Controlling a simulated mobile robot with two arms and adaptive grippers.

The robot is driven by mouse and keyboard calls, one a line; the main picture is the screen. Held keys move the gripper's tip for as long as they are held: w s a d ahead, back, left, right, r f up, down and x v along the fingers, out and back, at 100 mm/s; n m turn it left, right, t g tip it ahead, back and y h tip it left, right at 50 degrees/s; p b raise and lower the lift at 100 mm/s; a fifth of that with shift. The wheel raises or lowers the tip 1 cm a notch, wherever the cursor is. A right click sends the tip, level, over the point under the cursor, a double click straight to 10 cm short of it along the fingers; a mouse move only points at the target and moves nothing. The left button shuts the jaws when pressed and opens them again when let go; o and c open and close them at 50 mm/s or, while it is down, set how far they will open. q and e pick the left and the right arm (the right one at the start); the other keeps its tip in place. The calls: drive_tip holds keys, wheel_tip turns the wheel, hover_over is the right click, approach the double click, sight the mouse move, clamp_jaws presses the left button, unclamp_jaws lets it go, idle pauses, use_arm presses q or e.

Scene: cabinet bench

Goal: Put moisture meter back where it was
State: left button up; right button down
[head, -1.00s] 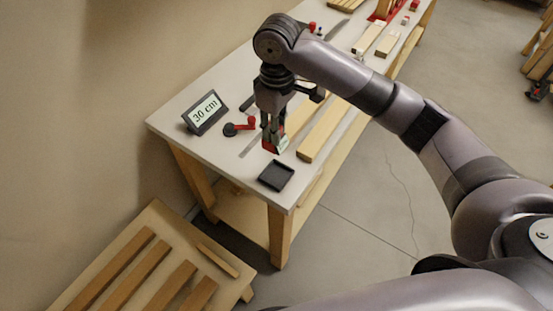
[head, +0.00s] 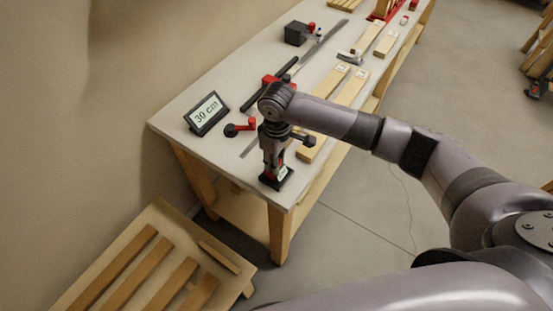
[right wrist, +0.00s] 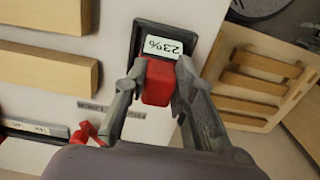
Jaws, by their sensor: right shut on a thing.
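The moisture meter (right wrist: 160,80) is red with a pale display reading 23%. My right gripper (right wrist: 158,88) is shut on its red body, one finger on each side. In the right wrist view the meter's display end lies over the black square tray (right wrist: 136,38), within its rim. In the head view my right gripper (head: 274,168) points down at the tray (head: 290,176) on the bench's near corner. The gripper hides much of the meter and tray there. I cannot tell whether the meter touches the tray floor. My left gripper is not in view.
A display reading 30 cm (head: 207,113) and a red and black tool (head: 240,127) stand left of my gripper on the bench (head: 180,137). Wooden boards (head: 345,90) lie farther back. A slatted wooden piece (head: 150,255) stands below the bench.

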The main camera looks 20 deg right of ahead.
drive_tip(key=c, duration=1.3)
unclamp_jaws()
drive_tip(key=shift+f, duration=0.1)
wheel_tip(320, 180, up, 12)
drive_tip(key=b, duration=0.3)
drive_tip(key=shift+r, duration=0.2)
drive_tip(key=shift+f, duration=0.1)
